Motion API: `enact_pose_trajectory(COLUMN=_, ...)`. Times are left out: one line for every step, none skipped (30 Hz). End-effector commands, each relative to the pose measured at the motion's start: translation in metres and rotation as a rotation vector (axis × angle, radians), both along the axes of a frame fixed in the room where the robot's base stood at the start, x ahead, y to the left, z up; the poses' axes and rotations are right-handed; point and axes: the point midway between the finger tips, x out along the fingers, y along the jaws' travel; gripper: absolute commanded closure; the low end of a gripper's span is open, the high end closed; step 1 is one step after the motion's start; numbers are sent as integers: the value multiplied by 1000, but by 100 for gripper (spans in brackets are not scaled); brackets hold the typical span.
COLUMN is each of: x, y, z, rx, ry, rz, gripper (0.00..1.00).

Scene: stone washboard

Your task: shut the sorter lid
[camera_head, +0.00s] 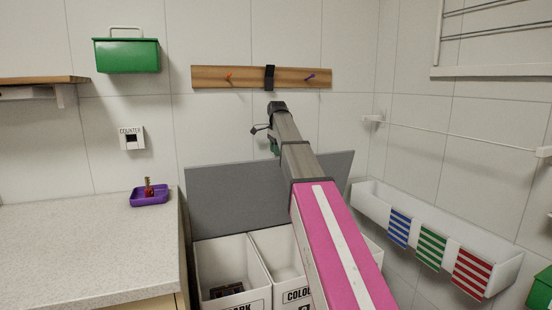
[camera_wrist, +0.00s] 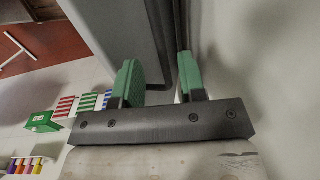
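The grey sorter lid (camera_head: 235,195) stands raised, tilted back near the wall behind the sorter (camera_head: 207,268). Below it, the white bins carry labels partly reading "DARK" and "COLOURS". My gripper (camera_head: 274,147) is at the lid's upper edge in the head view, largely hidden by my arm. In the wrist view my gripper (camera_wrist: 162,82) has its two green fingers apart. The grey lid (camera_wrist: 105,30) is close by, with its dark edge running into the gap between the fingers. I cannot tell whether either finger touches it.
A counter (camera_head: 85,245) with a purple tray (camera_head: 150,198) is at the left. A peg rail (camera_head: 245,77) is on the wall above the lid. A white trough (camera_head: 490,270) with striped cloths (camera_head: 432,247) is at the right. The wall is close behind the lid.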

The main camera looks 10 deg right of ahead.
Motion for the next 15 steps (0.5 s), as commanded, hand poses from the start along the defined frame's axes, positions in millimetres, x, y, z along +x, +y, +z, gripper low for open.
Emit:
enact_pose_trajectory(x=-1, y=0, z=-9, rx=0, ry=1, rz=0, gripper=62)
enact_pose_trajectory(x=0, y=0, z=-13, rx=0, ry=1, rz=0, gripper=62)
enact_pose_trajectory(x=0, y=0, z=-18, rx=0, ry=1, rz=0, gripper=62)
enact_pose_trajectory(x=1, y=0, z=-21, rx=0, ry=1, rz=0, gripper=62)
enact_pose_trajectory(x=1, y=0, z=-24, rx=0, ry=0, rz=0, gripper=62)
enact_pose_trajectory(x=1, y=0, z=-27, rx=0, ry=0, rz=0, gripper=62)
enact_pose_trajectory(x=1, y=0, z=-29, rx=0, ry=0, rz=0, gripper=62)
enact_pose_trajectory(x=1, y=0, z=-31, rx=0, ry=0, rz=0, gripper=62)
enact_pose_trajectory(x=2, y=0, z=-33, rx=0, ry=0, rz=0, gripper=62)
enact_pose_trajectory(x=2, y=0, z=-33, rx=0, ry=0, rz=0, gripper=62)
enact_pose_trajectory(x=2, y=0, z=-34, rx=0, ry=0, rz=0, gripper=62)
enact_pose_trajectory(x=2, y=0, z=-35, rx=0, ry=0, rz=0, gripper=62)
enact_pose_trajectory(x=2, y=0, z=-35, rx=0, ry=0, rz=0, gripper=62)
enact_pose_trajectory(x=2, y=0, z=-35, rx=0, ry=0, rz=0, gripper=62)
enact_pose_trajectory(x=2, y=0, z=-35, rx=0, ry=-1, rz=0, gripper=62)
